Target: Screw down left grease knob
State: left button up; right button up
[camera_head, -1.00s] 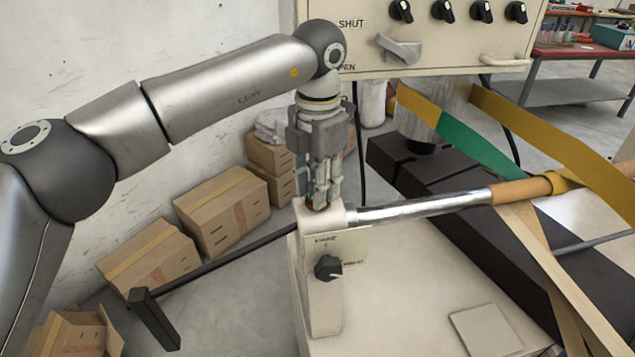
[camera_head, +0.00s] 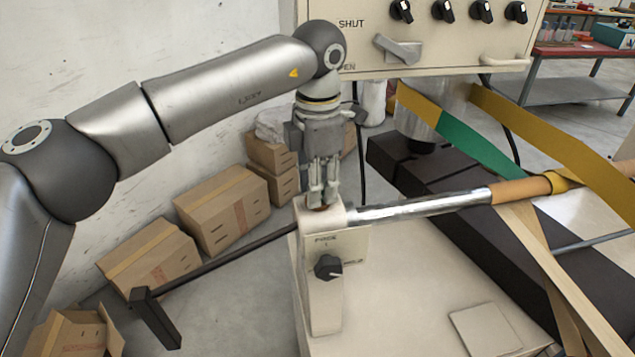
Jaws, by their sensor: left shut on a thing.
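My left gripper (camera_head: 322,198) points straight down over the top of the cream post (camera_head: 322,300) at the near end of the shiny roller shaft. Its fingers are closed around the left grease knob at the post's top. The knob is almost wholly hidden; only a small reddish-brown bit (camera_head: 322,207) shows under the fingertips. A black rotary knob (camera_head: 327,267) sits on the post's front plate. My right gripper is not in view.
The metal shaft (camera_head: 420,206) runs right from the post to an orange roll (camera_head: 520,190). A cream control panel (camera_head: 440,45) with black knobs stands behind. A black bar (camera_head: 220,258) and cardboard boxes (camera_head: 222,212) are at left.

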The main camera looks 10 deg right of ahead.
pick_arm(q)
jog(key=shift+r, duration=0.1)
jog(key=o, duration=0.9)
jog(key=shift+o, duration=0.5)
jog(key=shift+d, duration=0.1)
notch_tip(320, 180, up, 12)
